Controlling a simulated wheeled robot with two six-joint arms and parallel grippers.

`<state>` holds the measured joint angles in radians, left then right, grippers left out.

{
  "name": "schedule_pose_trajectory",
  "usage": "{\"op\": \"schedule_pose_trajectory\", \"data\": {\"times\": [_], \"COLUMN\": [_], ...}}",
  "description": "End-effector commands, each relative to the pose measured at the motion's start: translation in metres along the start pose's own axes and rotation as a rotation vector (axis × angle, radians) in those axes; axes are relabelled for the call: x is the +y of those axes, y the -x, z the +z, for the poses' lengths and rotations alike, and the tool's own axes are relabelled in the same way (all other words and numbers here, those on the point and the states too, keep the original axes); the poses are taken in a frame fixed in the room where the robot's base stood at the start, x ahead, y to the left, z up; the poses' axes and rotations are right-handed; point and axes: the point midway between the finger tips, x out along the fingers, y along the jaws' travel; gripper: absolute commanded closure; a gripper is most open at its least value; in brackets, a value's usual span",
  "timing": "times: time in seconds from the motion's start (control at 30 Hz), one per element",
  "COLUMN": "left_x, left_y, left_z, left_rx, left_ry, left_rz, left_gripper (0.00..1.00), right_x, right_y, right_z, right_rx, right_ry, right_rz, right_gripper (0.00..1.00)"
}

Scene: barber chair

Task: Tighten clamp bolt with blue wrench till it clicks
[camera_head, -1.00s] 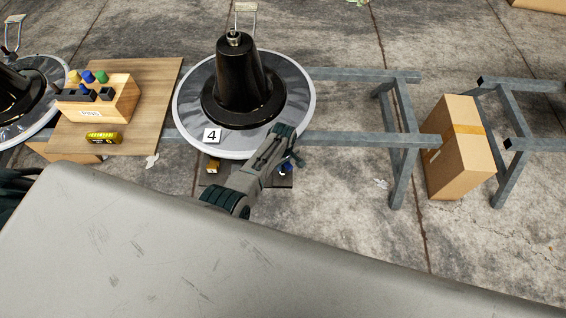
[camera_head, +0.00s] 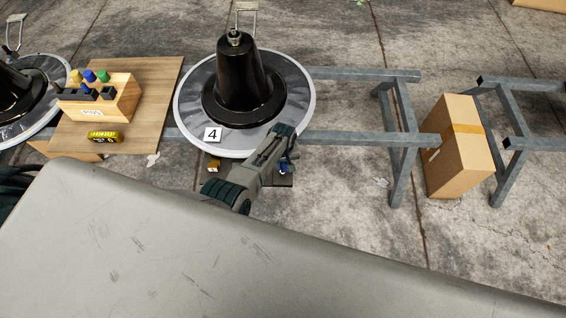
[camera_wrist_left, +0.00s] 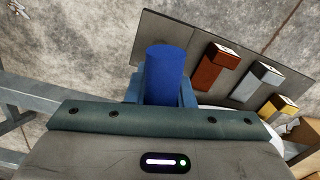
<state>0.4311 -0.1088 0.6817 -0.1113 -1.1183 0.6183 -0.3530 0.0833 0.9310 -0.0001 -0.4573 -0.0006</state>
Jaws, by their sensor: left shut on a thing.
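A blue wrench handle (camera_wrist_left: 166,72), a plain upright cylinder, stands between the fingers of my left gripper (camera_wrist_left: 161,88) in the left wrist view. The gripper is shut on it. The wrench's working end is hidden. In the head view my left gripper (camera_head: 286,148) is at the front right rim of the dish marked 4, with a bit of blue (camera_head: 284,168) just below it. A black cone (camera_head: 238,75) with a metal fitting (camera_head: 234,39) on top rises from the dish. I cannot make out a clamp bolt. My right gripper is not in view.
A dark rack (camera_wrist_left: 192,30) holds brown (camera_wrist_left: 217,68), grey (camera_wrist_left: 257,80) and yellow (camera_wrist_left: 279,108) handles beside the blue one. A wooden pin block (camera_head: 118,103) stands on a board at left. A cardboard box (camera_head: 458,148) sits among grey rails at right.

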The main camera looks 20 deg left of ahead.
Motion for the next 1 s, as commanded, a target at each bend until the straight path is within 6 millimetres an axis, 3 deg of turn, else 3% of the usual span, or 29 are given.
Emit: {"op": "schedule_pose_trajectory", "data": {"times": [0.13, 0.5, 1.0], "left_x": [0.000, 0.000, 0.000], "left_y": [0.002, 0.002, 0.001], "left_z": [-0.001, -0.001, -0.001], "left_rx": [0.001, 0.002, 0.002], "left_ry": [-0.045, -0.393, -0.437], "left_rz": [0.000, 0.000, 0.000], "left_gripper": [1.00, 1.00, 1.00], "right_x": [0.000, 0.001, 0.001], "right_y": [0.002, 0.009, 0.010], "right_z": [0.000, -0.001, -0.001], "right_rx": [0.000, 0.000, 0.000], "right_ry": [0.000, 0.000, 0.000], "right_rz": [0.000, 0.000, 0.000], "right_gripper": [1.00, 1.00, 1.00]}}
